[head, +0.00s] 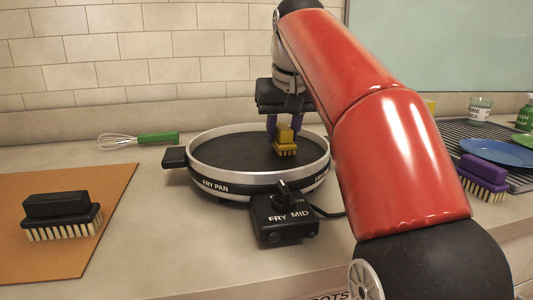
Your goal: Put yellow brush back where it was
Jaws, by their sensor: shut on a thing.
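The yellow brush (285,142) is small, with a yellow body and pale yellow bristles pointing down. It is over the inside of the black electric fry pan (255,190), toward the right. I cannot tell whether its bristles touch the pan floor. My gripper (285,126) comes down from above with its purple fingers shut on the yellow brush. My red arm hides part of the counter behind and right of the pan.
A black brush (58,216) sits on a brown board (95,245) at left. A whisk (140,140) lies behind it. A black control box (283,218) stands before the pan. At right are a purple brush (483,178), a blue plate (497,152) and a dark rack (518,178).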

